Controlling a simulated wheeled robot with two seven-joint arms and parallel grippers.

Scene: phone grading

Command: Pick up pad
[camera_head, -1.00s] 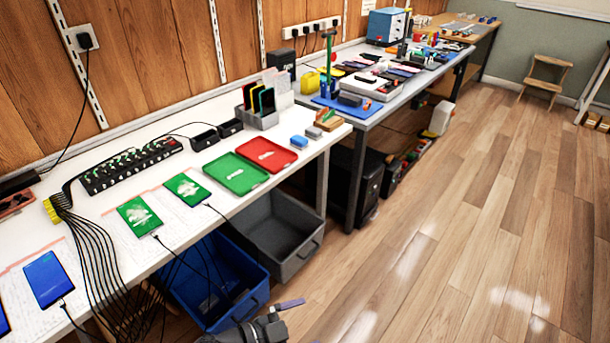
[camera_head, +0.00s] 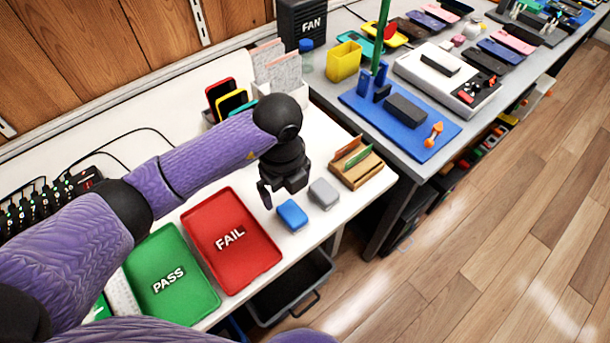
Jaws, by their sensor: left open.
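A small blue pad (camera_head: 292,215) lies on the white table, just right of the red FAIL tray. A grey pad (camera_head: 323,193) lies beside it, to its upper right. My left gripper (camera_head: 279,190) points down, open and empty, just above and behind the blue pad. It looks apart from both pads, though its exact height is hard to tell. My right gripper is not in view.
The red FAIL tray (camera_head: 232,240) and green PASS tray (camera_head: 170,280) lie left of the pads. A wooden holder (camera_head: 357,170) stands to the right. A phone rack (camera_head: 225,99) is behind my arm. A grey bin (camera_head: 290,290) sits below the table edge.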

